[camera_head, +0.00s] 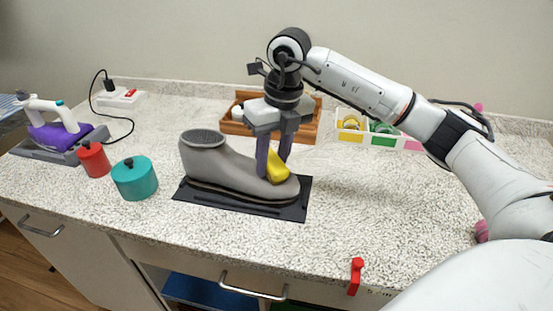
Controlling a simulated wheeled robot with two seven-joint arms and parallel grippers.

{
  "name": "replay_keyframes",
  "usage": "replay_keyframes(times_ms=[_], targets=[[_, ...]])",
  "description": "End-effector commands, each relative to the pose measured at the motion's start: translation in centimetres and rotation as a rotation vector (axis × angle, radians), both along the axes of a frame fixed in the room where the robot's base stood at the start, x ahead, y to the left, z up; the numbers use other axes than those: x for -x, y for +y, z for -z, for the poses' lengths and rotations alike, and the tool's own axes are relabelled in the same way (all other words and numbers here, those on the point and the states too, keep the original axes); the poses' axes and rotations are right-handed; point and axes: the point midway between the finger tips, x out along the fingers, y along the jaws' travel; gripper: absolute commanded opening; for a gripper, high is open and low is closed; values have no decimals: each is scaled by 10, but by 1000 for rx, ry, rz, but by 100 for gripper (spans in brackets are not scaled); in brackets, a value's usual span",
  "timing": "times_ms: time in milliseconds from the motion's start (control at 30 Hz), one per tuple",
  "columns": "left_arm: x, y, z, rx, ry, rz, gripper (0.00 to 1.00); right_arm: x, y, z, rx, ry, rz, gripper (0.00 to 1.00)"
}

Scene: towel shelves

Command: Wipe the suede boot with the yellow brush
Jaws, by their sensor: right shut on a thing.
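The grey suede boot (220,167) lies on a black mat (290,211) in the middle of the counter, its toe pointing right. My right gripper (273,172) is over the front of the boot, fingers pointing down. It is shut on the yellow brush (278,167), which is at the top of the boot's toe. The brush appears to touch the boot, but its underside is hidden. My left gripper does not show.
A red pot (93,160), a teal pot (134,179) and a purple iron (58,133) stand at the left. A wooden tray (234,128) and a white divided box (351,134) are behind.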

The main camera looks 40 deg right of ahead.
Motion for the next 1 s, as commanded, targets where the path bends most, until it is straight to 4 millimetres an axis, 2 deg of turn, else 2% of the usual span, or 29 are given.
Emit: replay_keyframes(times_ms=[33,167,533,733,1000], targets=[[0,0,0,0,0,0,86,-1,7,4,-14,-2,-13,0],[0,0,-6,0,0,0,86,0,7,-4,-15,-1,-14,0],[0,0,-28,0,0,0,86,4,-1,-42,-10,-4,-6,0],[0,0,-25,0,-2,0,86,5,-2,-57,-10,-5,-6,0],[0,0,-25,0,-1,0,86,6,-2,-58,-8,-4,-5,0]])
